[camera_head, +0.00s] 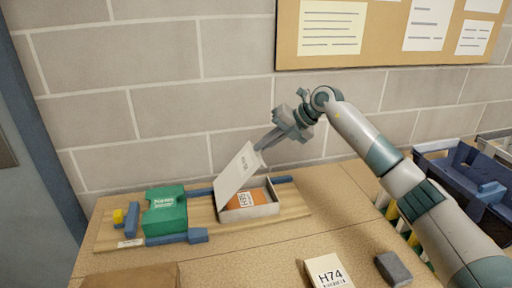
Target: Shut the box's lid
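The box (262,211) stands on a wooden board on the table, with an orange labelled item (243,199) inside. Its pale lid (235,181) is raised and tilted, hinged at the box's left side and partly open. My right gripper (262,147) reaches in from the right above the box, its fingers at the lid's upper right edge. They look very close to the lid or touching it; I cannot tell which. Whether the fingers are apart is not clear. My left gripper is not in view.
A green box (165,211) stands left on the wooden board (108,235), among blue blocks (198,235). An H74 card or box (328,271) and a grey block (392,268) lie in front. Dark blue bins (465,175) stand at right. A block wall is behind.

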